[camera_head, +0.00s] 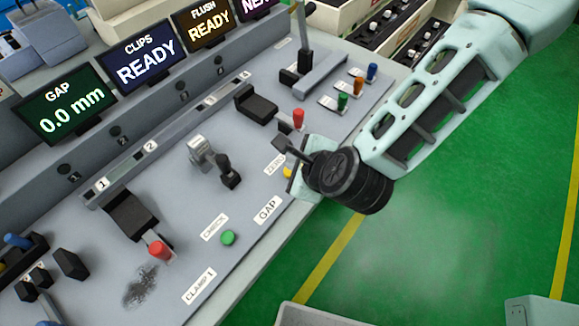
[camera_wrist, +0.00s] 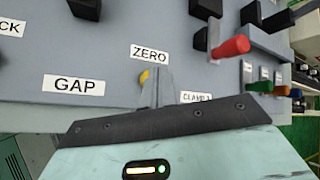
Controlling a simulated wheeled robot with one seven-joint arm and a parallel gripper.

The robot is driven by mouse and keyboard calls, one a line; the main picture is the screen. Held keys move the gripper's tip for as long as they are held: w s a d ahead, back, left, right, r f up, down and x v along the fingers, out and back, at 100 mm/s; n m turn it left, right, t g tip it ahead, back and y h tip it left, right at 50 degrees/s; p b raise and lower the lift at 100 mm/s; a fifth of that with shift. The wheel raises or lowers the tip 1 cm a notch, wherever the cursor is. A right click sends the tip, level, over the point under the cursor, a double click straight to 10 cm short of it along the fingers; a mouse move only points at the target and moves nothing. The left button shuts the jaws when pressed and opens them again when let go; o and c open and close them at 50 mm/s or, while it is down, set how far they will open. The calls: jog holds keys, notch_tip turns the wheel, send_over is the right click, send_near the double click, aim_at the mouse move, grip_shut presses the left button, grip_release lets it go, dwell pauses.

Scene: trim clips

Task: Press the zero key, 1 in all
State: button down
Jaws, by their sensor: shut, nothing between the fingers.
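The zero key is a small yellow button, partly hidden in both views. It shows beside my gripper in the head view (camera_head: 288,172) and at the left edge of the fingers in the wrist view (camera_wrist: 144,77). The ZERO label (camera_wrist: 150,53) is just beyond it. My gripper (camera_wrist: 158,73) is shut and empty, its grey fingers together right beside the key. Whether the fingertips touch the key or panel cannot be told. In the head view the fingertips are hard to make out. The gap display (camera_head: 66,105) reads 0.0 mm.
Red-handled clamps (camera_head: 160,250) and (camera_head: 298,119) stand on the grey panel. A green check button (camera_head: 228,238) is nearer the front edge. Blue, orange and green levers (camera_head: 357,84) stand at the far right. The green floor beyond the panel is clear.

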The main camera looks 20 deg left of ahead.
jog(key=shift+r+p, duration=1.95)
jog(key=shift+r, duration=0.5)
jog(key=shift+r, duration=0.1)
